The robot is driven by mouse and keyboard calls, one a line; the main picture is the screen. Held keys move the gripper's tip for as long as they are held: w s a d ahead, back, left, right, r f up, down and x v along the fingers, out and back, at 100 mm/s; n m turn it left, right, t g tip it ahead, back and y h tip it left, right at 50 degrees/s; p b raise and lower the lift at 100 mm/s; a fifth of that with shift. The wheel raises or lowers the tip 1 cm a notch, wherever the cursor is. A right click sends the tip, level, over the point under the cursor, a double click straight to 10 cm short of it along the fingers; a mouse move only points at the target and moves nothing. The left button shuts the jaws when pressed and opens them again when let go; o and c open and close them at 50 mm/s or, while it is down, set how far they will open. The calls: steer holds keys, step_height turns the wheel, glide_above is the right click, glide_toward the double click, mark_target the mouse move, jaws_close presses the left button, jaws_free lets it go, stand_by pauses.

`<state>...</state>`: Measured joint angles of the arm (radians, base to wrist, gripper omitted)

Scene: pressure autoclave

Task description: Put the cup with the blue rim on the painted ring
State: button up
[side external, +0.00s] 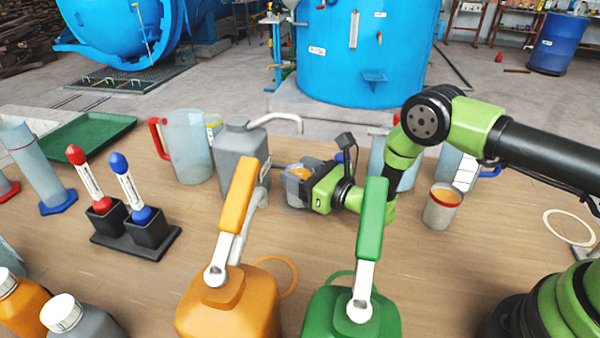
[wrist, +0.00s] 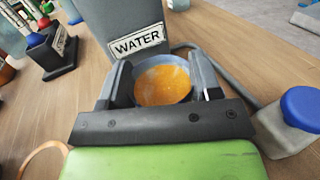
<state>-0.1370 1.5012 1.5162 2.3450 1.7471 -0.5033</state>
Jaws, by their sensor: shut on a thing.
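A clear cup (side external: 299,174) with orange contents stands upright between the fingers of my gripper (side external: 306,183), in front of the grey jug. In the wrist view, the cup (wrist: 163,82) sits between both fingers of the gripper (wrist: 162,90), which are shut on it; its rim looks blue-grey. I cannot tell whether its base touches the table. A second cup (side external: 442,208) with a red rim and orange contents stands to the right, beyond my wrist. The painted ring (side external: 546,222) is a pale outline on the table at the far right, empty where visible.
A grey WATER jug (side external: 216,157) stands right behind the held cup, its label (wrist: 138,42) close to the fingers. A blue-capped bottle (wrist: 291,122) is close at the right. Orange (side external: 230,305) and green (side external: 345,315) jugs with raised handles stand in front. Clear pitchers (side external: 186,147) stand behind.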

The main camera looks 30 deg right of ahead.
steer(key=shift+f, duration=0.1)
steer(key=o, duration=1)
steer(key=shift+c, duration=0.2)
steer(key=v, duration=1.2)
